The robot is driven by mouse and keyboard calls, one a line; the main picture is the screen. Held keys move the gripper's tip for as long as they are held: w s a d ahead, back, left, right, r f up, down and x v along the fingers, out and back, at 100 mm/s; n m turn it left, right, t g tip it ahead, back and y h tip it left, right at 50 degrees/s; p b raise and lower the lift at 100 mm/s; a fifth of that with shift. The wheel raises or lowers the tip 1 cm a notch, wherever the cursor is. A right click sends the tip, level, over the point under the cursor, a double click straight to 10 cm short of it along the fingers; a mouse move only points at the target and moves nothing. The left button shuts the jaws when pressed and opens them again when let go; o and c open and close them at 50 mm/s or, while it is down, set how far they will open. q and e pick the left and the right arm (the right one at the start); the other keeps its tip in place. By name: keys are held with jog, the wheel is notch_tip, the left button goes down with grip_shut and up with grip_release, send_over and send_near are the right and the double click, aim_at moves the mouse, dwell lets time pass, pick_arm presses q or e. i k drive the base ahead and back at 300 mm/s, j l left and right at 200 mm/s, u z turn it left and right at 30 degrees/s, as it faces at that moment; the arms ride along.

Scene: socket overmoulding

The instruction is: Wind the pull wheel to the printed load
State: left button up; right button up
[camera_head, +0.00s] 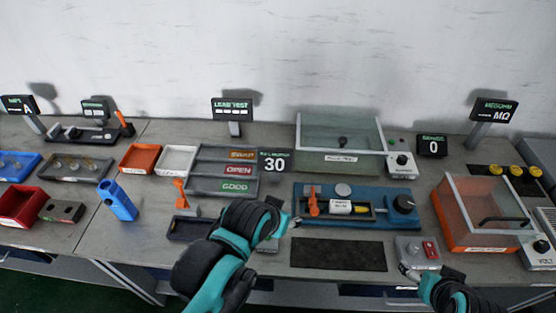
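A blue pull fixture (375,219) sits right of centre on the bench. My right gripper (408,272) is low, beside a grey box with a red button (430,249), in front of the wheel.
A dark mat (338,254) lies in front of the fixture. Behind stands a clear-lidded green box (340,134); an orange clear-lidded box (480,238) is at right. Grey sorting trays (208,168) and a blue holder (117,200) are at left.

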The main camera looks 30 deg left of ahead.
aim_at(403, 203)
jog(key=i+l+u, duration=0.1)
jog(key=l+u, duration=0.6)
jog(key=u, duration=0.15)
